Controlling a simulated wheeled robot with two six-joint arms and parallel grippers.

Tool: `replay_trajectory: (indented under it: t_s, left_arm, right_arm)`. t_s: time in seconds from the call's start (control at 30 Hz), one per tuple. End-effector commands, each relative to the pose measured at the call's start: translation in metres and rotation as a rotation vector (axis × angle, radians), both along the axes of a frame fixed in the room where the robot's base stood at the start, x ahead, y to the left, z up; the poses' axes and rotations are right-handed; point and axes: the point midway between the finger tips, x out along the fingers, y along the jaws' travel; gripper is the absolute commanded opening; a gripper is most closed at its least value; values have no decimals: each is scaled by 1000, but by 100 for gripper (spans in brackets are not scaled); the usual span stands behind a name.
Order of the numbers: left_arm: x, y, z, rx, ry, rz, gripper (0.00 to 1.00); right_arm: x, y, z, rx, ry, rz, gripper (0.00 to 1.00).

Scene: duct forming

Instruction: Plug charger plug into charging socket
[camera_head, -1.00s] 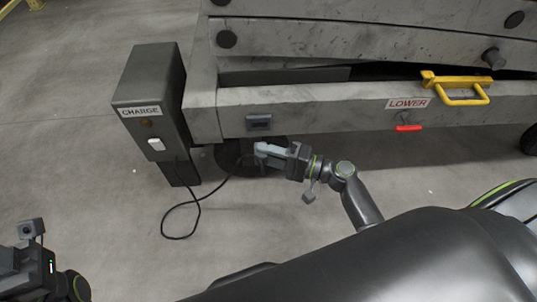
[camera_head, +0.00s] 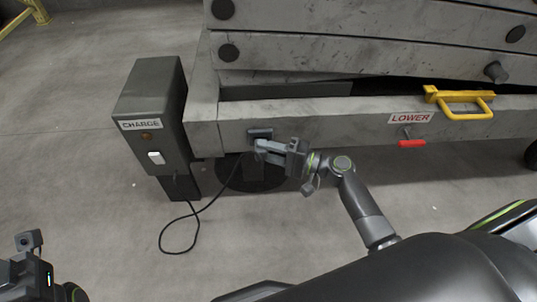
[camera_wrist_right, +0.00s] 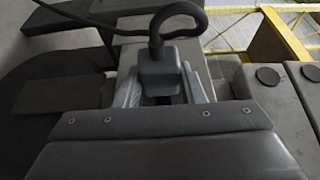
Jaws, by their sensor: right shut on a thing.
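The charging socket (camera_head: 260,133) is a small dark block on the front beam of the grey lift. My right gripper (camera_head: 263,147) is at the socket's lower edge, its fingers overlapping it in the head view. In the right wrist view it is shut on the dark charger plug (camera_wrist_right: 158,76), which sits between its fingers with the black cable rising from it. The plug is mostly hidden in the head view. I cannot tell whether its tip is inside the socket. My left gripper (camera_head: 28,268) is at the lower left, partly cut off; its jaws are unclear.
The grey CHARGE box (camera_head: 150,105) stands left of the socket. The black cable (camera_head: 185,245) loops on the floor from the box. A yellow handle (camera_head: 465,103) and red lever (camera_head: 411,143) are on the beam at right. The floor in front is mostly clear.

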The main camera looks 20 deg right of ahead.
Motion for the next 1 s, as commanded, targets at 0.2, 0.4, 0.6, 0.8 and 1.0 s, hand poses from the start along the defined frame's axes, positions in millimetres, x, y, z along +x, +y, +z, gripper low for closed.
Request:
replay_trajectory:
  t_s: [0.2,0.4,0.6,0.8,1.0]
  left_arm:
    - [0,0,0,0,0,0,57]
    - [0,0,0,0,3,1,57]
    - [0,0,-1,0,9,2,57]
    - [0,0,-5,0,11,3,57]
    - [0,0,-4,0,11,3,57]
  right_arm:
    - [0,0,0,0,0,0,13]
    - [0,0,0,0,0,0,13]
    - [0,0,0,0,0,0,13]
    - [0,-1,0,-1,-1,0,13]
    - [0,-1,0,0,0,0,13]
